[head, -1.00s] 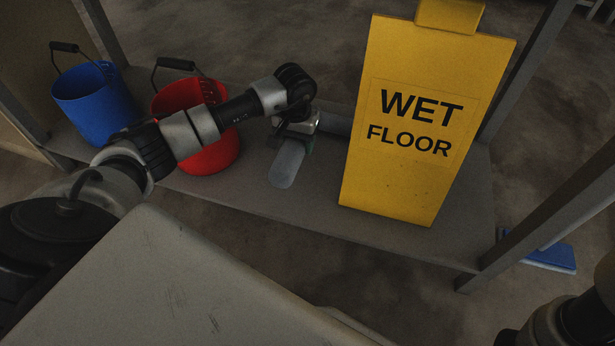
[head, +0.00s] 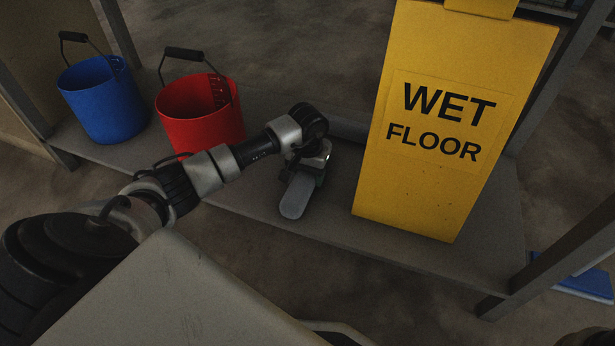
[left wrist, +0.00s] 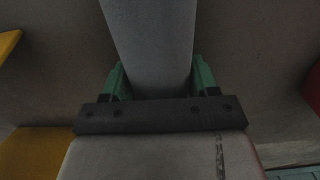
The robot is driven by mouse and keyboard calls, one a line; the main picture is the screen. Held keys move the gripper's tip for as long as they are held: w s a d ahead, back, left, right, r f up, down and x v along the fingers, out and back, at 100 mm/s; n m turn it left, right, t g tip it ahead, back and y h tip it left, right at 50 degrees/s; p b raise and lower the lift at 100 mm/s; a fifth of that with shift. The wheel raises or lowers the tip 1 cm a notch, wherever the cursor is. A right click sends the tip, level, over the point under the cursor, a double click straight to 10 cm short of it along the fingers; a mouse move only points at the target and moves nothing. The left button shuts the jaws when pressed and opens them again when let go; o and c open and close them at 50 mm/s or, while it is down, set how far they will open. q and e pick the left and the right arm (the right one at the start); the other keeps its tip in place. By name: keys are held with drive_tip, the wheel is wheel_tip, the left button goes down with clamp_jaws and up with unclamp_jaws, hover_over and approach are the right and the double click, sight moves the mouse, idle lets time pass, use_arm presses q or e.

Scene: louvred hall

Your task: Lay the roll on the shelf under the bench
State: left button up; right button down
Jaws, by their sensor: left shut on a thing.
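The roll (head: 294,197) is a plain grey cylinder with a rounded near end. My left gripper (head: 303,174) is shut on it above the shelf (head: 420,255), between the red bucket and the yellow sign. In the left wrist view the roll (left wrist: 152,45) runs up between the green fingers of the left gripper (left wrist: 160,80). The roll points toward the shelf's front edge; its far part is hidden by the hand. I cannot tell whether it touches the shelf.
A red bucket (head: 195,105) and a blue bucket (head: 100,105) stand at the shelf's left. A yellow wet floor sign (head: 440,190) stands to the right of the roll. Bench posts (head: 560,240) rise at the corners. Something blue (head: 585,283) lies beyond the right post.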

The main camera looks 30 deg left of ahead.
use_arm(q)
drive_tip(key=o, duration=0.5)
drive_tip(key=shift+f, duration=0.1)
drive_tip(key=o, duration=0.5)
wheel_tip(320, 180, up, 12)
drive_tip(key=p, duration=0.6)
drive_tip(key=shift+f+p, duration=0.25)
drive_tip(key=shift+p, duration=0.1)
drive_tip(key=shift+r, duration=0.45)
